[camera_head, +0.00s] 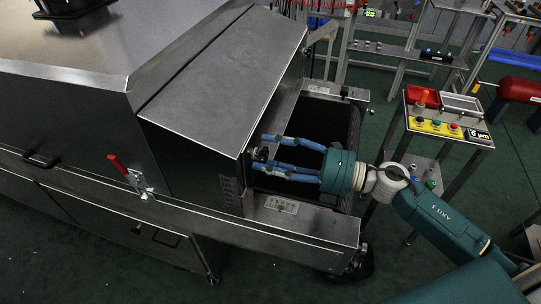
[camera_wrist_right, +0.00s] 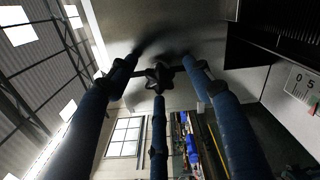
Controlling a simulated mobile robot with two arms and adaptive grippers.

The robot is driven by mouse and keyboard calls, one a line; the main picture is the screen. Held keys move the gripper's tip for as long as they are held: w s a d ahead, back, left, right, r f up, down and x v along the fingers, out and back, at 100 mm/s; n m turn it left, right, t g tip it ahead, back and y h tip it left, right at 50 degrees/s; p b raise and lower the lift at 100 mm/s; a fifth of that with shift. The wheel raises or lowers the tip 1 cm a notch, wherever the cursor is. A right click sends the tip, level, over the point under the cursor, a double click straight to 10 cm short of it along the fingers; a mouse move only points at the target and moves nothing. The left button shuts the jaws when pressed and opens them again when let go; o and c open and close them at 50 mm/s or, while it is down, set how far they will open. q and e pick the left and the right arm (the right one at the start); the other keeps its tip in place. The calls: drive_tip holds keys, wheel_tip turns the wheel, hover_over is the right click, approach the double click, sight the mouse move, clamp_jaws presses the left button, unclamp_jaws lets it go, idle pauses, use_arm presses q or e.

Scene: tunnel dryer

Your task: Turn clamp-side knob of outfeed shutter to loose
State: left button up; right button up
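A small dark star-shaped knob (camera_wrist_right: 158,76) shows in the right wrist view, mounted near the grey metal end of the dryer. In the head view the knob (camera_head: 261,154) is small and partly hidden at the dryer's outfeed end. My right gripper (camera_head: 262,151) comes in from the right with its blue fingers spread, one on the far side and one on the near side of the knob. In the right wrist view its three fingers stand apart around the knob, with gaps visible; contact is not clear. My left gripper is not in view.
The grey dryer hood (camera_head: 215,65) stands close beside the fingertips. A dark conveyor opening (camera_head: 320,125) lies under my right gripper. A white scale plate (camera_wrist_right: 303,85) is at right in the wrist view. A red-handled clamp (camera_head: 120,168) and a control stand (camera_head: 440,127) are farther off.

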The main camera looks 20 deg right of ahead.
drive_tip(key=shift+s+d, duration=0.15)
drive_tip(key=shift+d, duration=0.1)
drive_tip(key=v, duration=1.1)
drive_tip(key=shift+s+d, duration=0.15)
drive_tip(key=shift+s, duration=0.05)
